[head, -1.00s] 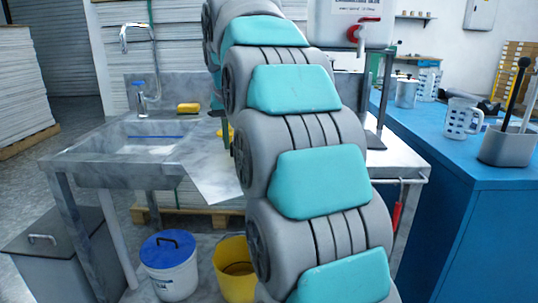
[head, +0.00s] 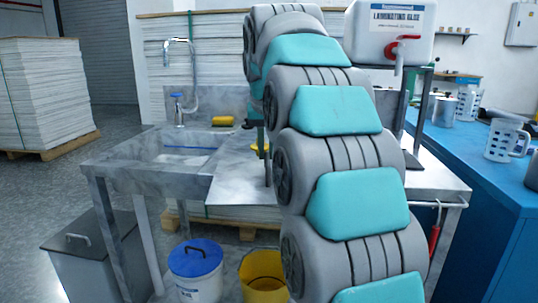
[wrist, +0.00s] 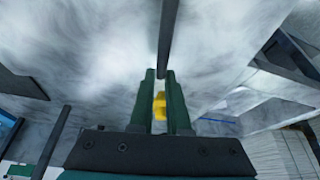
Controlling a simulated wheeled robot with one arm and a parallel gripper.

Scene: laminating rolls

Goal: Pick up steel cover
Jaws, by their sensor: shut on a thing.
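A flat grey, mottled metal sheet, which looks like the steel cover (head: 238,186), lies beside the sink basin and reaches the front edge of the worktop. Its border with the worktop is hard to tell. Mottled grey metal also fills much of the wrist view. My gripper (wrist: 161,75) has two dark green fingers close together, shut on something. A dark narrow bar (wrist: 168,35) runs from their tips. A yellow piece (wrist: 160,105) shows between the fingers; whether it is gripped or behind is unclear. In the head view my arm hides most of the gripper (head: 261,140).
Below are a blue-lidded bucket (head: 196,270), a yellow bucket (head: 262,275) and a grey bin (head: 90,265).

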